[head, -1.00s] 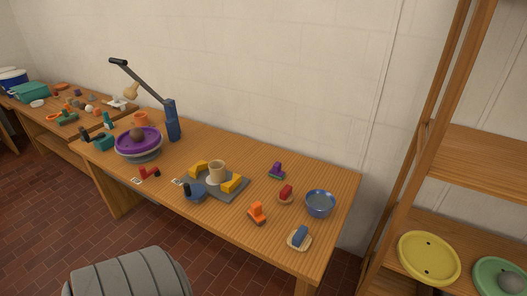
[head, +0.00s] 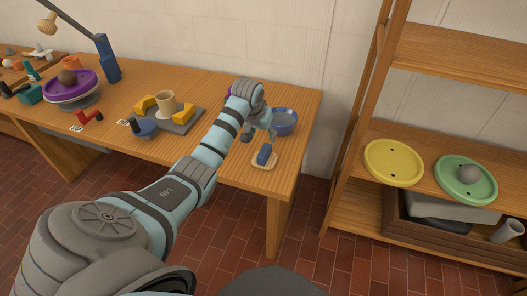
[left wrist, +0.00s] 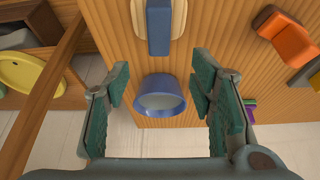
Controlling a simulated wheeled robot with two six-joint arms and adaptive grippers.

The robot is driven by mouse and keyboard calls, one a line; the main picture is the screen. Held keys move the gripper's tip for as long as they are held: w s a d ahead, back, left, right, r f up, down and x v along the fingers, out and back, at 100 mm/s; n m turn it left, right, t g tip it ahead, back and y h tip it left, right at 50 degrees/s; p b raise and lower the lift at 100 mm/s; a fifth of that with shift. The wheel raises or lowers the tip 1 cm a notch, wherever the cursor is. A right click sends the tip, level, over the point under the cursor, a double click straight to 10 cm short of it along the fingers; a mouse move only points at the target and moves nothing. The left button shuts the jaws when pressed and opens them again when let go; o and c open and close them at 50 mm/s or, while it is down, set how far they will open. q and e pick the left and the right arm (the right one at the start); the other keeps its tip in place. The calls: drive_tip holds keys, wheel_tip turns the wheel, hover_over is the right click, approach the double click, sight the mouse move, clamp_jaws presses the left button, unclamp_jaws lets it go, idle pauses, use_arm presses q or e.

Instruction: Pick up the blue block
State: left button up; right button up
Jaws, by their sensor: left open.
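The blue block (head: 264,154) lies on a small pale tray (head: 258,163) near the table's front right corner. In the left wrist view the blue block (left wrist: 158,28) is at the top centre, on its tray (left wrist: 137,14), beyond the open fingers. My left gripper (head: 258,135) is above the table, close to the block and apart from it, partly hidden by its own wrist. In the left wrist view my left gripper (left wrist: 160,95) is open and empty, with green pads on both sides. My right gripper is not in view.
A blue bowl (head: 285,122) stands just behind the block; it also shows between the fingers in the left wrist view (left wrist: 162,88). An orange object (left wrist: 283,38) lies beside the block. A shelf with a yellow plate (head: 393,162) and green plate (head: 465,179) stands right.

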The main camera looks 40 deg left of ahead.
sight(264, 151)
use_arm(q)
drive_tip(key=b+x, duration=0.1)
drive_tip(key=x, duration=0.2)
drive_tip(key=s+b+x, duration=0.1)
drive_tip(key=x, duration=0.2)
drive_tip(key=b+x, duration=0.1)
drive_tip(key=x, duration=0.3)
drive_tip(key=shift+s+d+f, duration=0.3)
drive_tip(key=shift+d+f, duration=0.05)
drive_tip(key=shift+f, duration=0.05)
drive_tip(key=shift+w, duration=0.1)
drive_tip(key=shift+r, duration=0.15)
clamp_jaws()
